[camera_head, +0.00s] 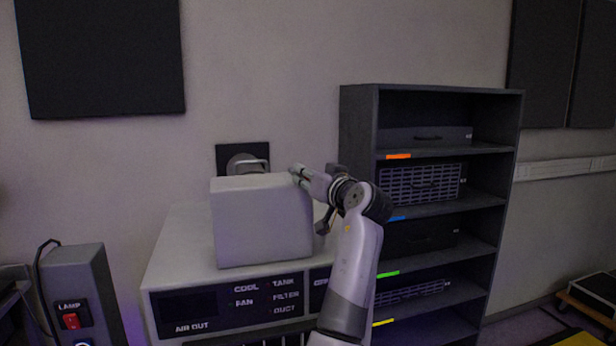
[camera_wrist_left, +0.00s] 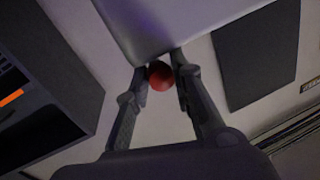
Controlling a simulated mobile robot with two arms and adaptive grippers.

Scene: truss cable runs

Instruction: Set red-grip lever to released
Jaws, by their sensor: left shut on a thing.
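The red grip (camera_wrist_left: 160,76) of the lever is a round red knob in the left wrist view, between my two fingertips. My left gripper (camera_head: 299,175) is shut on it, with a finger against each side. In the head view, my gripper is at the upper right edge of a pale grey box (camera_head: 262,225), and the red grip does not show there. The rest of the lever is hidden, so I cannot tell its position. My right gripper is not in view.
The box stands on a pale cabinet (camera_head: 180,245) with a labelled front. Behind it, a grey rounded fitting (camera_head: 247,164) sits on a black wall plate. A dark shelf unit (camera_head: 358,125) stands close on the right. A lamp switch box (camera_head: 75,275) is at the left.

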